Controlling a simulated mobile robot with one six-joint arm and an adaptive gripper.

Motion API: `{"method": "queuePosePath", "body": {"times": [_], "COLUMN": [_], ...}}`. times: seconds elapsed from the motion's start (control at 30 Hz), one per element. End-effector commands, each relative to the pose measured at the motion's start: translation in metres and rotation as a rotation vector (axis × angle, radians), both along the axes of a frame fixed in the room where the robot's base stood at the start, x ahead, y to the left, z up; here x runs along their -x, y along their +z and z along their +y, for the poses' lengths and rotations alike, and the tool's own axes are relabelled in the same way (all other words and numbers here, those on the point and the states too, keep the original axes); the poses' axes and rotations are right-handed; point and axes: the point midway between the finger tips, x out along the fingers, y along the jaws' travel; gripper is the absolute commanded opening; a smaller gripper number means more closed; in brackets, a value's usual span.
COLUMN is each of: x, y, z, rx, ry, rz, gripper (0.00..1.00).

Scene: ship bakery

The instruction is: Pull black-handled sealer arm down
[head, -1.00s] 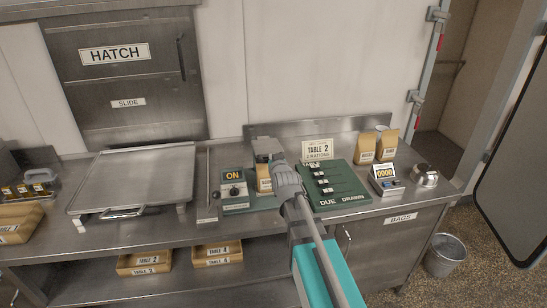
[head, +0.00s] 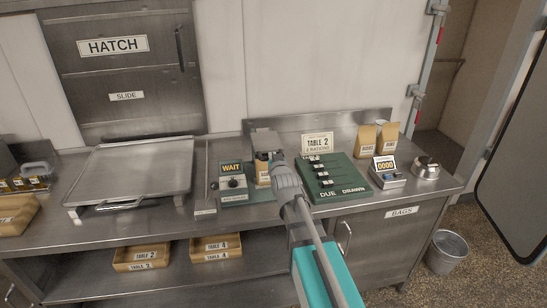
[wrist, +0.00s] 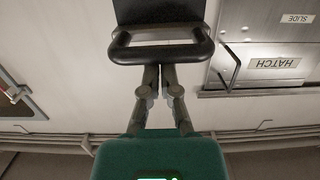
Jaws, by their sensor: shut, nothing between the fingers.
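The sealer (head: 234,186) stands on the counter with its display reading WAIT. Its raised arm has a grey top plate (head: 264,138), and a brown paper bag (head: 262,171) stands under it. My gripper (head: 277,162) is in front of the sealer's right side and partly hides it. In the wrist view, the black loop handle (wrist: 185,52) crosses the top of the picture. My gripper's fingers (wrist: 160,68) are shut and empty, their tips at the handle's bar. I cannot tell whether they touch it.
A green DUE/DRAWN board (head: 345,185) lies right of the sealer, close to my arm. Behind it is a TABLE 2 sign (head: 317,143). Paper bags (head: 388,138), a counter device (head: 386,178) and a round timer (head: 426,168) stand further right.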

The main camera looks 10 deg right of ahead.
Motion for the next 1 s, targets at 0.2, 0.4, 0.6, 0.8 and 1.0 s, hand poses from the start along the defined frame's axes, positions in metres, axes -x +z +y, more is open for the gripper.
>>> {"method": "queuePosePath", "body": {"times": [0.2, 0.4, 0.6, 0.8, 1.0], "x": [0.012, 0.013, 0.013, 0.011, 0.010], "y": [-0.017, -0.007, 0.011, 0.027, 0.043], "z": [0.001, 0.001, 0.000, 0.000, -0.001], "rx": [0.003, 0.003, 0.002, 0.000, -0.001], "ry": [0.001, 0.001, 0.001, 0.000, 0.000], "rz": [0.078, 0.069, 0.046, 0.022, 0.000], "gripper": [0.00, 0.00, 0.00, 0.00, 0.00]}}
